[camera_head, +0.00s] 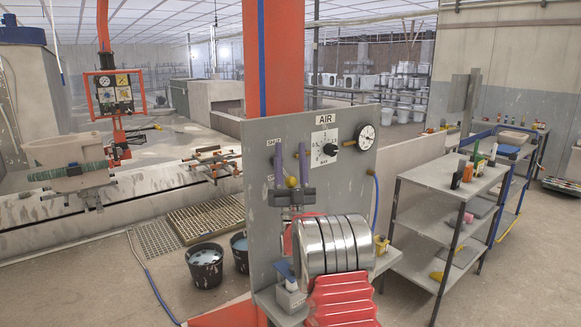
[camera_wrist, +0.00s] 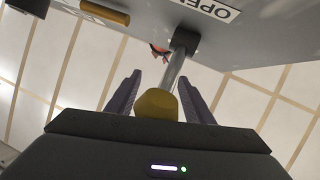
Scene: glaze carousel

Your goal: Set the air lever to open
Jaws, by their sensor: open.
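The air lever has a yellow knob (camera_wrist: 155,104) on a metal rod (camera_wrist: 178,65) that runs to the grey panel. In the wrist view the knob is between my gripper's two purple fingers (camera_wrist: 157,95), close to the palm. The fingers are apart, with a gap beside the knob. In the head view my gripper (camera_head: 291,163) points up in front of the panel (camera_head: 262,215), and the yellow knob (camera_head: 291,182) shows between the fingers. An upside-down, partly cut-off OPEN label (camera_wrist: 211,9) is near the rod's base.
The panel also carries an AIR sign (camera_head: 326,119), a black dial knob (camera_head: 330,149) and a round gauge (camera_head: 366,137). A grey shelf (camera_head: 440,178) stands to the right. Two black buckets (camera_head: 205,267) stand on the floor to the left.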

